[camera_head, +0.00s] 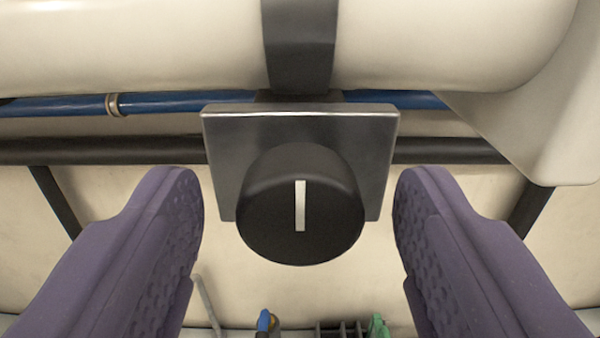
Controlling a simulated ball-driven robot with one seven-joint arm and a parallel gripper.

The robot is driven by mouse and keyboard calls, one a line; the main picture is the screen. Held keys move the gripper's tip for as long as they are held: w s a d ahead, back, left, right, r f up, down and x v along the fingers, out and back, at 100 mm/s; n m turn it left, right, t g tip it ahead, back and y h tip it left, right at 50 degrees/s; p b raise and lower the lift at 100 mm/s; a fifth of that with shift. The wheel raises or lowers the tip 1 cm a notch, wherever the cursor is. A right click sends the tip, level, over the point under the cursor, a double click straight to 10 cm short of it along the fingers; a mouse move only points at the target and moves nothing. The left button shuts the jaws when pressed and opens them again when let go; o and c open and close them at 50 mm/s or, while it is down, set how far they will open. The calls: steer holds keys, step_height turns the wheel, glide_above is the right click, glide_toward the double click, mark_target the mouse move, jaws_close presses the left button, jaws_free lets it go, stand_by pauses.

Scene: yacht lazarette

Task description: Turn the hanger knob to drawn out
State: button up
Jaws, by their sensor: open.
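The hanger knob (320,235) is a round black knob with a white line on its face. The line stands upright in the picture. The knob sits on a square grey metal plate (225,150) in the middle of the view. My gripper (299,205) shows as two purple padded fingers, one left and one right of the knob. The fingers are open, with a visible gap on each side, and hold nothing. No marking for drawn out can be seen on the plate.
A thick cream pipe (130,45) with a dark strap (300,45) runs above the plate. Behind are a blue hose (60,106) and a dark bar (90,151). A cream bracket (545,120) hangs at right. Small blue and green items lie at the bottom, partly cut off.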

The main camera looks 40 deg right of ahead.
steer(key=c, duration=1)
steer(key=shift+c, duration=0.2)
steer(key=shift+b, duration=0.35)
